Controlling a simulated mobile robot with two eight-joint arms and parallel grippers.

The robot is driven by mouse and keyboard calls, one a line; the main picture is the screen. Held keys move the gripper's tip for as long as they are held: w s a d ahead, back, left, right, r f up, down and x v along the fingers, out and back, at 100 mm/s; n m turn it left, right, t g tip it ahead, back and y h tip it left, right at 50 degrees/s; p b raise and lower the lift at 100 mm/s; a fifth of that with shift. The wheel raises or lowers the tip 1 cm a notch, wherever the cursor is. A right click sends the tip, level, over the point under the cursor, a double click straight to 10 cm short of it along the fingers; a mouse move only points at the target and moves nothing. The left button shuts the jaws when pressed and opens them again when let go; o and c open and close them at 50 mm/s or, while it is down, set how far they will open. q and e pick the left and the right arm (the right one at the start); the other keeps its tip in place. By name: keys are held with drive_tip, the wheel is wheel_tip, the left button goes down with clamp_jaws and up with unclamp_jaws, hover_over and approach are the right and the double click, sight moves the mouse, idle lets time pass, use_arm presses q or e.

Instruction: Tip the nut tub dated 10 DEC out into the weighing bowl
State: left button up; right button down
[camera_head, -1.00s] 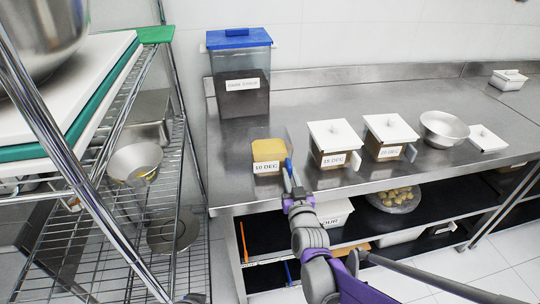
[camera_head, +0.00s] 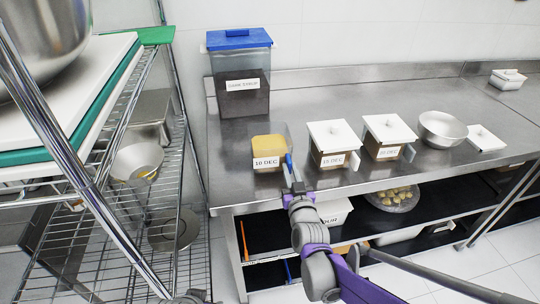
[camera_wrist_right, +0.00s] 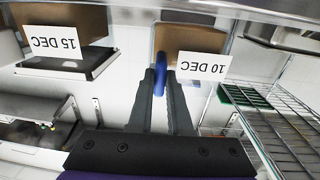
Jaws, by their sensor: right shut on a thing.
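The tub dated 10 DEC (camera_head: 268,143) is open-topped, with yellow-tan contents, at the left part of the steel counter. Its label also shows in the right wrist view (camera_wrist_right: 202,67), upside down. My right gripper (camera_head: 290,177) is shut on its blue handle (camera_wrist_right: 160,65), at the tub's right front edge. The tub looks upright and slightly raised; the gap under it is hard to judge. A round steel bowl (camera_head: 443,130), apparently the weighing bowl, stands empty farther right on the counter.
Two lidded tubs, dated 15 DEC (camera_head: 334,143) and with a less legible label (camera_head: 388,137), stand between tub and bowl. A white lid (camera_head: 487,138) lies right of the bowl. A blue-lidded bin (camera_head: 240,75) stands behind. A wire rack (camera_head: 150,215) is left.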

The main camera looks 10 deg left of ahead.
sight(288, 148)
drive_tip(key=shift+r, duration=0.15)
drive_tip(key=shift+r+p, duration=1.3)
drive_tip(key=shift+r, duration=0.65)
drive_tip(key=shift+f, duration=0.1)
